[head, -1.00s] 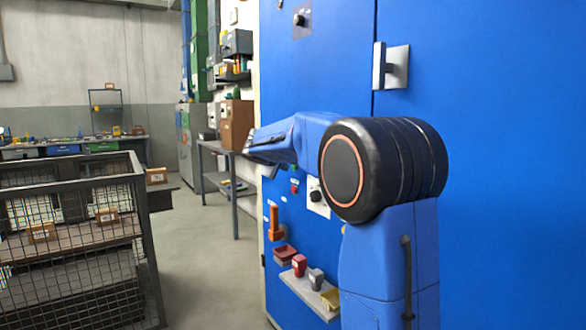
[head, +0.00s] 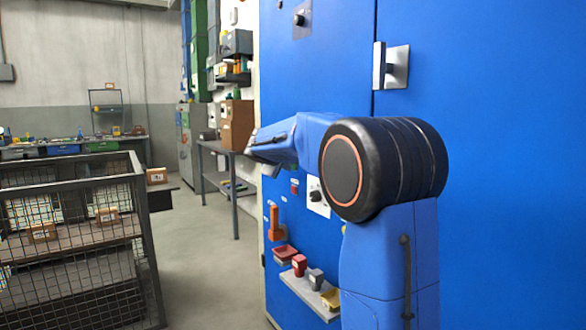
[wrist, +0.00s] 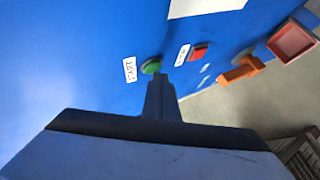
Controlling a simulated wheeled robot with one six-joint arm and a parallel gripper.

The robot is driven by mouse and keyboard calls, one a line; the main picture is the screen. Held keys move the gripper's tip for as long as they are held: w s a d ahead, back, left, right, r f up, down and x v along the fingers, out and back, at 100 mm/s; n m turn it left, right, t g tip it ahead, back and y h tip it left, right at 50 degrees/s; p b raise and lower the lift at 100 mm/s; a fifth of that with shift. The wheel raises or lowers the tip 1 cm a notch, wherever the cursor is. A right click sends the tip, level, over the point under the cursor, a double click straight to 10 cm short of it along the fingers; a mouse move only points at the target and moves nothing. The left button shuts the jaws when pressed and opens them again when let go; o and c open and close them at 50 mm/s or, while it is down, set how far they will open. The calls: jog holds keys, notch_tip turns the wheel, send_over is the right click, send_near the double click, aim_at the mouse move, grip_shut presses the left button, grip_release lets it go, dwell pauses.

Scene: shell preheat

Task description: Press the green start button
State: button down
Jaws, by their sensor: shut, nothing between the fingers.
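The green start button (wrist: 150,66) is a small round knob on the blue cabinet front, beside a white START label (wrist: 130,69) in the wrist view. My gripper (wrist: 160,78) is shut and empty. Its dark fingertips lie right at the lower right edge of the green button in the picture and cover a little of it. I cannot tell whether they touch it. In the head view my arm hides the green button.
A red button (wrist: 199,52) with its own label sits to the right of the green one. Further right are an orange handle (wrist: 240,70) and a red tray (wrist: 292,40). In the head view a shelf (head: 308,296) with small containers juts from the cabinet (head: 490,150).

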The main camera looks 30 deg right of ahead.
jog(key=shift+d, duration=0.4)
dwell(0.7)
dwell(0.3)
jog(key=shift+a, duration=0.85)
jog(key=a, duration=0.5)
jog(key=shift+s, duration=0.1)
dwell(0.8)
